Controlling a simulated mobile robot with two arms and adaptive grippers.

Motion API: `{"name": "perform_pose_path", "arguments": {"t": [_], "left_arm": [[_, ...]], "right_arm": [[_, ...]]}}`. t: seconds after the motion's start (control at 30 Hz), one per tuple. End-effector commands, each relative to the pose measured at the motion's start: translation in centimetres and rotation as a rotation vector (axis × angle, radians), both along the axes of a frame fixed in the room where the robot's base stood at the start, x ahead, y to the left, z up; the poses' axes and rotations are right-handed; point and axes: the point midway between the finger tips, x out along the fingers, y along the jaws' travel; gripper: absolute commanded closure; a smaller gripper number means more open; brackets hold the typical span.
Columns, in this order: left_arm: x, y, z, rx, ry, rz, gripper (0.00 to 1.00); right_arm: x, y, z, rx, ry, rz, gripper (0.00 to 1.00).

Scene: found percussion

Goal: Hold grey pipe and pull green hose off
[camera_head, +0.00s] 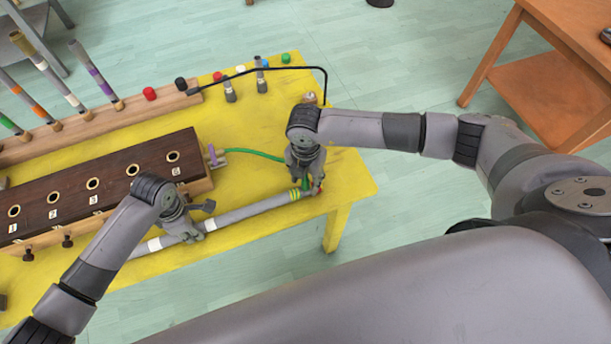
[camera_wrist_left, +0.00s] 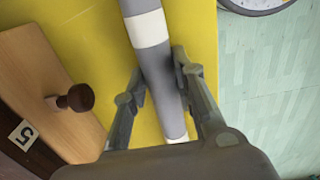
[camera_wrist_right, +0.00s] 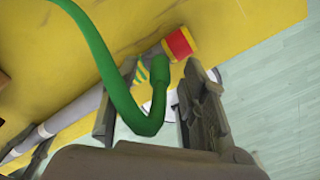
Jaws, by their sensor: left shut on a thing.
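The grey pipe (camera_head: 245,212) with white bands lies along the near edge of the yellow table. My left gripper (camera_head: 192,232) is shut on the pipe; the left wrist view shows its fingers on both sides of the pipe (camera_wrist_left: 161,75). The green hose (camera_head: 252,154) runs from a fitting on the dark wooden box to the pipe's right end. In the right wrist view the hose (camera_wrist_right: 108,75) bends back up near the red and yellow end piece (camera_wrist_right: 181,42). My right gripper (camera_wrist_right: 155,105) is open, with the hose's end between its fingers. Fingers partly hide the joint.
The dark wooden box (camera_head: 120,168) with numbered holes stands behind the pipe. A wooden rack (camera_head: 120,118) with striped tubes is behind it. A brown side table (camera_head: 545,85) stands at right.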

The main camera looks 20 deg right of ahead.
Motion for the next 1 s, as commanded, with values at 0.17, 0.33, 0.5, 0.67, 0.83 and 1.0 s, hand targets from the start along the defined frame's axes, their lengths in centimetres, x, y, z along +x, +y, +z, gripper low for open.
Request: {"name": "perform_pose_path", "arguments": {"t": [0.17,0.33,0.5,0.67,0.83,1.0], "left_arm": [[0.02,-0.01,0.02,0.000,0.000,0.000,1.00],[0.02,-0.01,0.02,0.000,0.000,0.000,1.00],[0.02,-0.01,0.02,0.000,0.000,0.000,1.00],[0.02,-0.01,0.02,0.000,0.000,0.000,1.00],[0.02,-0.01,0.02,0.000,0.000,0.000,1.00],[0.01,-0.01,0.01,0.000,0.000,0.000,1.00]], "right_arm": [[-0.02,0.02,0.02,0.000,0.000,0.000,0.71],[-0.02,0.02,0.03,0.000,0.000,0.000,0.82],[-0.01,0.01,0.04,0.000,0.000,0.000,0.94],[-0.01,0.02,0.05,0.000,0.000,0.000,1.00],[0.00,0.03,0.07,0.000,0.000,0.000,1.00],[0.02,0.04,0.33,0.001,0.000,0.000,1.00]]}}
